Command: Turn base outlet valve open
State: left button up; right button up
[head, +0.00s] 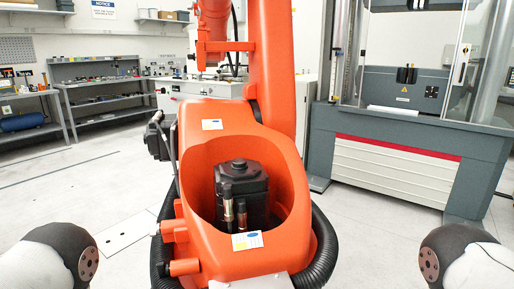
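No part in the head view can be clearly told as the base outlet valve. A large orange robot arm base (222,152) stands in the centre. A black motor housing (243,185) sits in its open hollow, with a slim brass-and-black fitting (228,203) upright on its front. Two short orange stubs (184,267) stick out of the base's lower left side. Parts of my own arms show at the lower left and lower right corners, apart from the base. Neither of my grippers is in view.
Black corrugated hoses (322,248) curve around the base's lower sides. A grey testing machine (400,150) with clear doors stands at the right. Grey shelves (100,90) and a white cabinet (190,92) line the back. The light floor (75,190) is open at the left.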

aim_at(155, 227)
jog(key=j+u, duration=0.15)
jog(key=j, duration=0.45)
jog(key=i+j+u, duration=0.15)
jog(key=j, duration=0.45)
jog(key=i+j+z, duration=0.4)
jog(key=i+j, duration=0.35)
